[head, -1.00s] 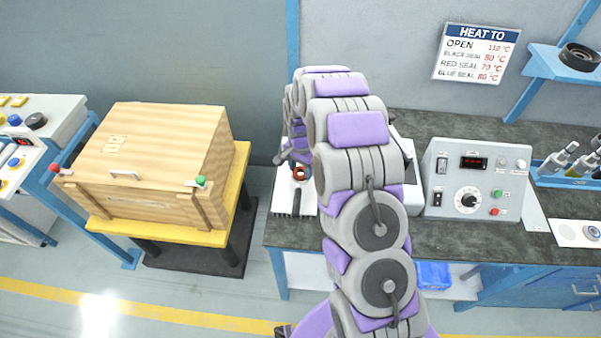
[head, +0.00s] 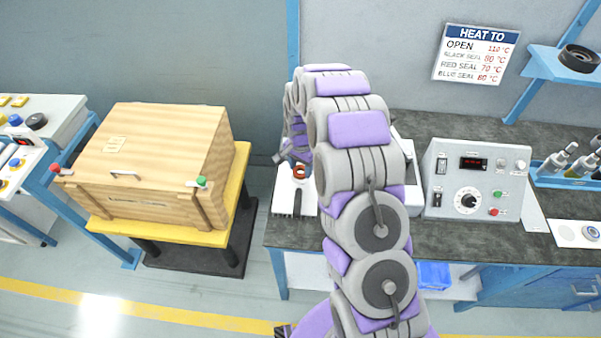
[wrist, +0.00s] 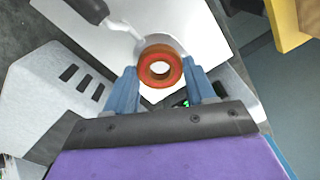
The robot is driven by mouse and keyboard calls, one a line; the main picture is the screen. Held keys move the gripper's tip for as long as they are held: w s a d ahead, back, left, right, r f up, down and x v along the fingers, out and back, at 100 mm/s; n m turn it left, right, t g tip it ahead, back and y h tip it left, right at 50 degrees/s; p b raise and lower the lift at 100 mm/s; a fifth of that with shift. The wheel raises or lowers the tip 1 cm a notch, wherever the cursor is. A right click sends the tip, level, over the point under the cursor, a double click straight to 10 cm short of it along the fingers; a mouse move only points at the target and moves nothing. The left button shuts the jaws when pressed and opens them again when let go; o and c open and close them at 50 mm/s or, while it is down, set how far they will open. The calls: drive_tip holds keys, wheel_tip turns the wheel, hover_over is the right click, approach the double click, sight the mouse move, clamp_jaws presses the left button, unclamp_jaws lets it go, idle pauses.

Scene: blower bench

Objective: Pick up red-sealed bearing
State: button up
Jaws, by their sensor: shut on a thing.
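The red-sealed bearing (wrist: 174,72) is a small orange-red ring with an open centre. It also shows in the head view (head: 300,171), in front of the bend of my arm and over a white surface (head: 284,202) at the bench's left end. My gripper (wrist: 160,78) is shut on the bearing, with one blue finger on each side of it. I cannot tell how far the bearing is above the surface.
A dark-handled tool (wrist: 92,10) lies beside the bearing, and a slotted grey plate (wrist: 55,92) is at the left. The control box (head: 475,180) stands right of my arm. A wooden crate (head: 155,155) sits on a yellow stand at the left.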

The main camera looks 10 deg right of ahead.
wheel_tip(320, 180, up, 7)
drive_tip(key=p, duration=0.2)
idle(0.9)
